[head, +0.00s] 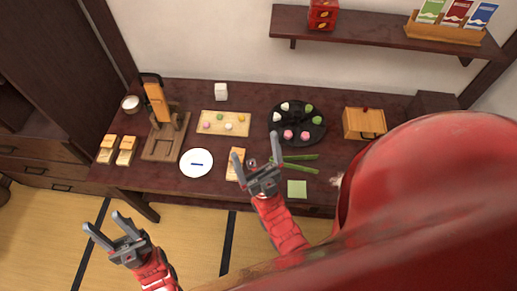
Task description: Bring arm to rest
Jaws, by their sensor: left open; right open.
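My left gripper (104,222) is open and empty. It appears low in the head view, over the tatami floor in front of the table and apart from it in the picture. My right gripper (256,149) is open, with nothing between its fingers. It appears over the front middle of the dark table (245,192), between a small wooden block-like item (236,164) and green stalks (300,168). I cannot tell its height above the tabletop or whether it touches anything.
The table also bears a white plate (196,163), a wooden stand (160,148), a sweets board (205,128), a black round tray (272,126), a wooden box (364,124) and a green paper square (297,189). A shelf (375,34) hangs above. Tatami (190,235) is clear in front.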

